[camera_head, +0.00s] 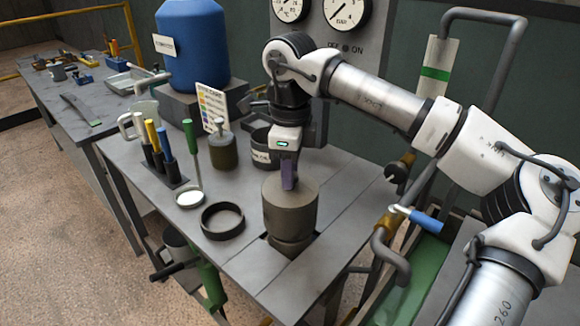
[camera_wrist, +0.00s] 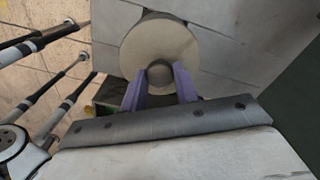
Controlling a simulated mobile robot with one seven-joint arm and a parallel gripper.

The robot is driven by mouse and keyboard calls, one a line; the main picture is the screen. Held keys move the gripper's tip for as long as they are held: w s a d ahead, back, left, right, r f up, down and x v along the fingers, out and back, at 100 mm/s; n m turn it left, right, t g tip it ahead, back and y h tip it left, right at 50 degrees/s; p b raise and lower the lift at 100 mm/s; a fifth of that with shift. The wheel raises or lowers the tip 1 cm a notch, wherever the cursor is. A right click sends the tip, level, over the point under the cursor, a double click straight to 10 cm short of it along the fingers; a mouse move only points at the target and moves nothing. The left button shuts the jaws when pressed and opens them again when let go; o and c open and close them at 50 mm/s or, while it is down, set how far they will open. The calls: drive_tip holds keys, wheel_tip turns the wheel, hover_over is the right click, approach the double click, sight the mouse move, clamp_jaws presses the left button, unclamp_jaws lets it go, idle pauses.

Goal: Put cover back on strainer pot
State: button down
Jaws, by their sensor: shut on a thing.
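A grey-brown strainer pot (camera_head: 290,215) stands upright near the front right of the metal workbench, above a narrower round base (camera_head: 290,244). Its flat round top has a small round knob in the middle. In the wrist view this top, the cover (camera_wrist: 160,40), fills the upper middle, with its dark knob (camera_wrist: 160,75) between the purple fingers. My gripper (camera_head: 289,183) points straight down and is shut on the knob. I cannot tell where cover and pot body meet, or whether the cover is fully seated. The knob is hidden by the fingers in the head view.
A black ring (camera_head: 222,221) and a small white-filled dish (camera_head: 190,198) lie to the left. Behind them are upright-handled tools (camera_head: 160,150), a knobbed jar (camera_head: 222,152) and a dark can (camera_head: 264,150). A blue-handled valve (camera_head: 420,217) and pipes stand right of the bench.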

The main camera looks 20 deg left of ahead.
drive_tip(key=shift+f+b, duration=1.7)
drive_tip(key=shift+f, duration=0.75)
drive_tip(key=c, duration=1)
unclamp_jaws()
wheel_tip(320, 180, up, 14)
drive_tip(key=shift+f, duration=0.15)
